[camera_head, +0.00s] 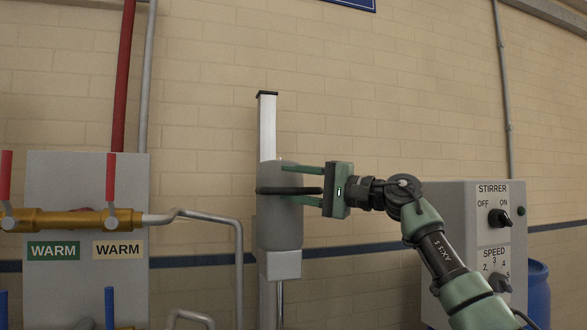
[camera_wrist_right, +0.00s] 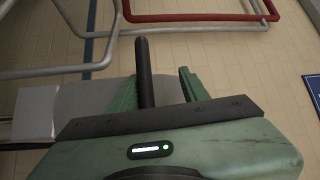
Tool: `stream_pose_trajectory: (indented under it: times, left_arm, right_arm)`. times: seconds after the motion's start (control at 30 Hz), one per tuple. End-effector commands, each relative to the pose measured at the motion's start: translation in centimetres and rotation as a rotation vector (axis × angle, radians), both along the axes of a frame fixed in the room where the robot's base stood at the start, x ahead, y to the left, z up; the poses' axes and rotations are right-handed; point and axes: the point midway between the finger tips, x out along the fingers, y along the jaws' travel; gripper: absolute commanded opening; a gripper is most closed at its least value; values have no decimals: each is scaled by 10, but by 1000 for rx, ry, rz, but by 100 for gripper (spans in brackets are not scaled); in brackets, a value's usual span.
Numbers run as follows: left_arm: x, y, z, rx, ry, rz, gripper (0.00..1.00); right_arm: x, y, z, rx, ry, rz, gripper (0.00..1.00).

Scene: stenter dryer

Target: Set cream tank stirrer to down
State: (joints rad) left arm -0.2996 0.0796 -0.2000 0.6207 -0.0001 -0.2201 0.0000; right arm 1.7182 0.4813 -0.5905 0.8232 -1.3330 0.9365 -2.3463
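The cream tank stirrer is a grey rounded housing (camera_head: 280,222) on a white vertical post (camera_head: 267,128), with a thin rod below it. A black handle bar (camera_head: 268,190) crosses the housing and sticks out to the right. My right gripper (camera_head: 302,185) reaches in from the right, level with the handle. Its green fingers are apart, one above and one below the bar. In the right wrist view the black bar (camera_wrist_right: 145,70) lies between the open fingers, nearer the left finger, with a gap to the right one. My left gripper is not in view.
A grey control box (camera_head: 455,235) marked STIRRER and SPEED stands at the right, with a blue barrel (camera_head: 538,290) behind it. At the left, a grey panel (camera_head: 75,180) carries brass valves with red levers. A grey pipe (camera_head: 238,262) runs left of the stirrer.

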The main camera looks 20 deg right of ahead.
Motion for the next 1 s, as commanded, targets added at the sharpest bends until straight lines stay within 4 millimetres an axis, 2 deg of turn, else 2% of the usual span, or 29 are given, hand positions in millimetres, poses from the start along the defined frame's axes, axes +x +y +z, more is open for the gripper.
stream_pose_trajectory:
  times: [0.03, 0.2, 0.63, 1.0]
  left_arm:
    - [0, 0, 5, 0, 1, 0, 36]
    - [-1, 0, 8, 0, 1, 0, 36]
    - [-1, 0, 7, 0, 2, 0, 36]
    - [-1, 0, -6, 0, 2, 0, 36]
  right_arm:
    - [-2, 1, 16, 5, -8, 3, 38]
    - [-2, 1, 27, 2, -6, 3, 38]
    - [-3, 0, 28, 1, -6, 3, 38]
    - [-19, -20, 23, 0, -6, 1, 38]
